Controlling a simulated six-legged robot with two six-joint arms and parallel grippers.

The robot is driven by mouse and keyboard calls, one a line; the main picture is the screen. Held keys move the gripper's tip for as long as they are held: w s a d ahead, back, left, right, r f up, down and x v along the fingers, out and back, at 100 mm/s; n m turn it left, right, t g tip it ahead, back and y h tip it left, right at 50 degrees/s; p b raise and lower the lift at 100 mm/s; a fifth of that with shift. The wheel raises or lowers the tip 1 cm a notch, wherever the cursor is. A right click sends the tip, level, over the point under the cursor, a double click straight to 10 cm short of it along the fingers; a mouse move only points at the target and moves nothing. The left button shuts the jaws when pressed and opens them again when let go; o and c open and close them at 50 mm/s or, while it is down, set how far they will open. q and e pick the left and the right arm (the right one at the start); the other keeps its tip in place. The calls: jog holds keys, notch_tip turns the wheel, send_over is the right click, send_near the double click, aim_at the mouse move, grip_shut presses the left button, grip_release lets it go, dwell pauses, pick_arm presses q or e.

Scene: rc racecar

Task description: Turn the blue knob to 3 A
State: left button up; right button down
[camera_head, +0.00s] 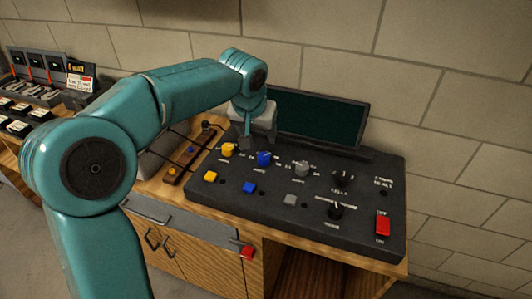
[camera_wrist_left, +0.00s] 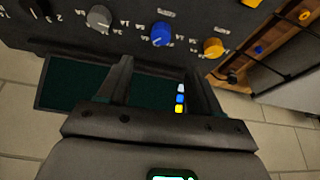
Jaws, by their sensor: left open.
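The blue knob (camera_head: 264,158) is on the dark control panel (camera_head: 225,188), between a yellow knob (camera_head: 228,149) and a grey knob (camera_head: 301,168). In the left wrist view the blue knob (camera_wrist_left: 161,34) shows beyond the fingertips, with small white amp markings around it. The markings are too blurred to read its setting surely. My left gripper (camera_head: 247,143) is above the panel, close to the blue and yellow knobs. In the left wrist view its two fingers (camera_wrist_left: 160,75) are apart with nothing between them. The fingers do not touch the blue knob there. My right gripper is not in view.
A dark screen (camera_head: 318,120) stands behind the panel. Yellow, blue (camera_head: 249,187) and grey buttons, black knobs (camera_head: 342,177) and a red switch (camera_head: 383,224) share the panel. A wooden strip (camera_head: 185,165) lies left of it. Other equipment (camera_head: 50,80) stands at the far left.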

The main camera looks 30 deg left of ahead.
aim_at(263, 157)
pick_arm(q)
jog(key=x, duration=0.6)
jog(key=p+x, duration=0.1)
jog(key=x, duration=0.5)
jog(key=shift+s+a+f, duration=0.1)
jog(key=shift+s+f, duration=0.1)
jog(key=shift+w+a+f, duration=0.15)
jog(key=shift+w+f, duration=0.15)
jog(key=shift+f, duration=0.2)
jog(key=shift+r, duration=0.1)
jog(key=shift+s, duration=0.1)
jog(key=shift+c, duration=0.5)
jog(key=c, duration=0.9)
